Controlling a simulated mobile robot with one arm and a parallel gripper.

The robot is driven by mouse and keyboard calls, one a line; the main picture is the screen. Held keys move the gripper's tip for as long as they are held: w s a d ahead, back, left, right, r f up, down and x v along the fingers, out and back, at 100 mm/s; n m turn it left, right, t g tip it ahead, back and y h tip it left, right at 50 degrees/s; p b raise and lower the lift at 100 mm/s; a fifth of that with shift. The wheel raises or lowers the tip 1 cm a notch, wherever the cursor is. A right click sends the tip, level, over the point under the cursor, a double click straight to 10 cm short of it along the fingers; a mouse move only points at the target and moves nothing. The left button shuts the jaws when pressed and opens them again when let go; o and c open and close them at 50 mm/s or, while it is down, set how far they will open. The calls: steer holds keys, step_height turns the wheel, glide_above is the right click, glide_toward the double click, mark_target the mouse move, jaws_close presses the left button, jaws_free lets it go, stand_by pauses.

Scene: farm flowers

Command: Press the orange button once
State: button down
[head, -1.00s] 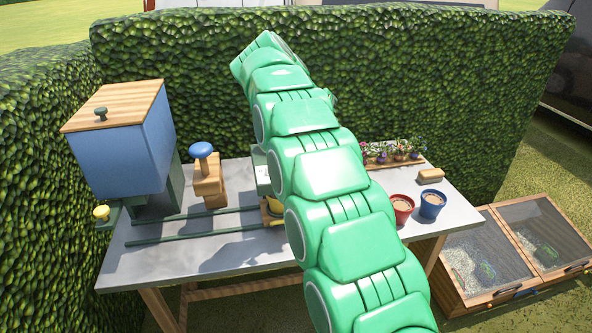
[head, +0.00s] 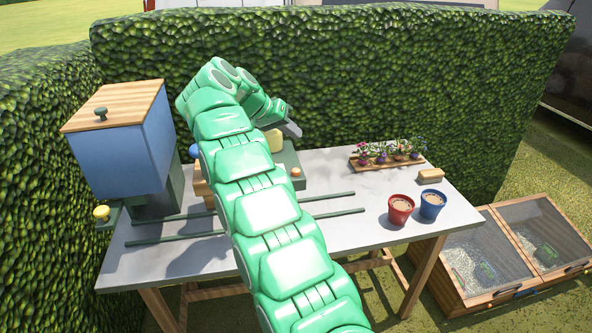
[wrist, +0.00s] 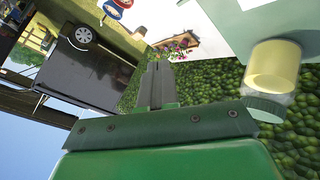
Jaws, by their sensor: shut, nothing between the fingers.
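The orange button (head: 296,171) is a small round knob on the front right of a dark green machine (head: 291,157) at the back of the table. A pale yellow cylinder (head: 275,141) stands on the machine; it also shows at the right of the wrist view (wrist: 272,66). My gripper (head: 292,129) is above and behind the button, apart from it. In the wrist view its grey fingers (wrist: 157,86) are together, with nothing between them. I cannot make out the button in the wrist view. My arm hides part of the machine's left side.
The grey table (head: 345,215) carries two dark rails (head: 335,213), a red pot (head: 400,209), a blue pot (head: 432,204) and a flower tray (head: 378,163). A blue hopper (head: 120,150) stands at the left. A tall hedge (head: 440,80) is close behind the table.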

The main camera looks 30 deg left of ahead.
glide_above(293, 170)
steer(key=shift+s+f, duration=0.15)
steer(key=shift+f, duration=4.25)
steer(key=shift+f, duration=0.15)
steer(key=shift+f, duration=0.25)
steer(key=shift+f, duration=0.6)
steer(key=shift+r, duration=1.05)
